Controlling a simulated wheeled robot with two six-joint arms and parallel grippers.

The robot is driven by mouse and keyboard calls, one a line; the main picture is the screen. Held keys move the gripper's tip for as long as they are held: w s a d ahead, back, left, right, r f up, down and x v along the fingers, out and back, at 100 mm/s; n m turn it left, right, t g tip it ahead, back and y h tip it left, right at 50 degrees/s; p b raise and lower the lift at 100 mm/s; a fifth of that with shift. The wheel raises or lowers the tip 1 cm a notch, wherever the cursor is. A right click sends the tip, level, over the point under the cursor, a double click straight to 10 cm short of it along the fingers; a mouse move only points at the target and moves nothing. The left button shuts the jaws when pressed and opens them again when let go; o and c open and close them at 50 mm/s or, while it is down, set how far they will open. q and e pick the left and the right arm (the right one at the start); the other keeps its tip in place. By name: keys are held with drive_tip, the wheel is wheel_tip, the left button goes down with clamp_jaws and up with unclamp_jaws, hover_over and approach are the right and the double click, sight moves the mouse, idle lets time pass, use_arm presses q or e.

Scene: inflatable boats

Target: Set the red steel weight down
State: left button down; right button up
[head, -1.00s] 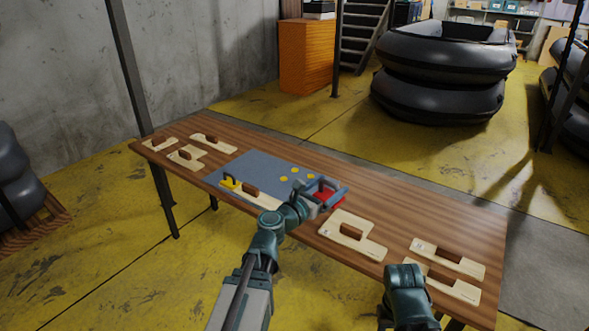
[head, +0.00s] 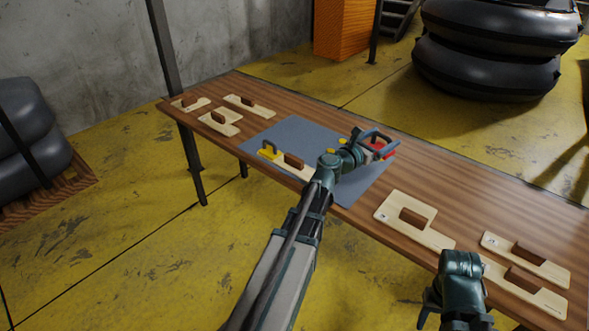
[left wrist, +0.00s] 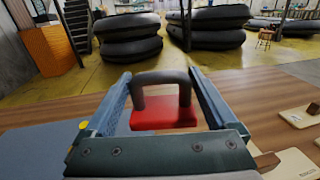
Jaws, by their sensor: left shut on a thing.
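The red steel weight (head: 386,153) is a red block with a dark grey handle. It is at the far right end of the blue-grey mat (head: 290,128). My left gripper (head: 374,143) is shut on its handle. In the left wrist view the red weight (left wrist: 163,117) shows between the two fingers, with bare wood behind it. I cannot tell whether its underside touches the table. My right gripper (head: 430,306) is low at the right, beside the table's front edge; its jaws are not clear.
A yellow weight (head: 268,152) stands at the mat's left front, next to a pale board with a brown handle (head: 293,161). More such boards lie at both table ends (head: 405,215). Yellow discs lie on the mat. Bare wood (head: 450,170) is free right of the mat.

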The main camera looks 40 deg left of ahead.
use_arm(q)
drive_tip(key=w+a+f+n+y+b, duration=0.2)
drive_tip(key=w+a+f+y+b, duration=0.1)
drive_tip(key=w+a+f+b, duration=0.75)
drive_tip(key=shift+t, duration=0.3)
drive_tip(key=s+a+f, duration=0.1)
drive_tip(key=s+a, duration=0.1)
drive_tip(key=s, duration=0.3)
drive_tip(key=s+a, duration=0.2)
drive_tip(key=s, duration=0.3)
drive_tip(key=s+a+f, duration=0.1)
drive_tip(key=s+a, duration=0.2)
drive_tip(key=s, duration=0.2)
drive_tip(key=shift+s+f, duration=0.2)
drive_tip(key=shift+f, duration=0.1)
drive_tip(key=shift+f, duration=0.1)
wheel_tip(320, 180, down, 4)
drive_tip(key=b, duration=0.4)
drive_tip(key=shift+r, duration=0.3)
